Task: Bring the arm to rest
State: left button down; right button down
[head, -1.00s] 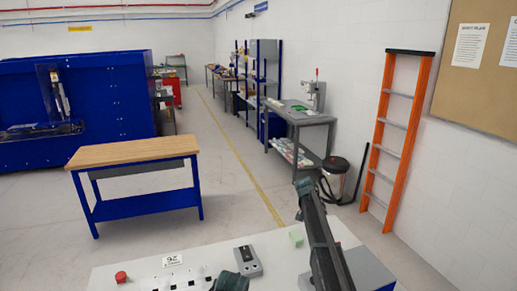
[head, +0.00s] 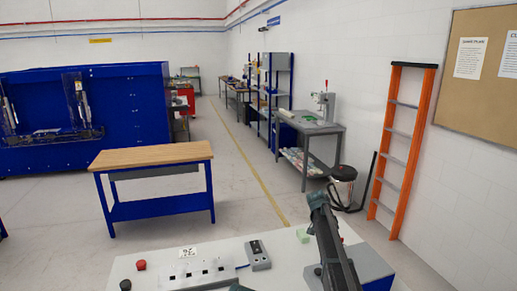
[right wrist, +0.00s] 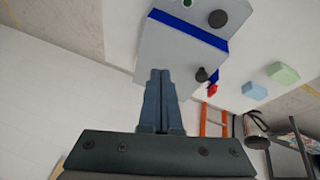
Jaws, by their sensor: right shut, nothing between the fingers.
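My right arm (head: 334,248) rises from the bottom edge of the head view, at the right part of the white bench top (head: 215,252). In the right wrist view my right gripper (right wrist: 160,72) has its two dark fingers together, with nothing between them. Beyond the fingertips is a grey box with a blue edge (right wrist: 178,50). A light green block (right wrist: 283,73) and a light blue block (right wrist: 254,91) are to the right of the fingers, apart from them. The left gripper cannot be made out; only a small dark part shows at the head view's bottom edge.
The bench top holds a red button (head: 141,265), a small grey control box (head: 258,254) and a green block (head: 303,236). A blue workbench with a wooden top (head: 150,154) stands behind on open floor. An orange ladder (head: 402,150) leans on the right wall.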

jog(key=s+a+f+n+y+b, duration=0.1)
jog(key=s+a+f+n+b, duration=0.2)
jog(key=s+a, duration=0.5)
jog(key=s+a+f+n+y+b, duration=0.1)
jog(key=s+a+f+n+b, duration=0.3)
jog(key=s, duration=1.6)
jog(key=s+a+f+n+y+b, duration=0.1)
jog(key=s+a+f+n+b, duration=0.2)
jog(key=s+a+f+n, duration=0.2)
jog(key=s+a+n, duration=0.3)
jog(key=s+a, duration=0.4)
jog(key=s, duration=0.2)
jog(key=shift+a+f+n+y, duration=0.25)
jog(key=shift+a+n+y, duration=0.05)
jog(key=shift+y, duration=0.1)
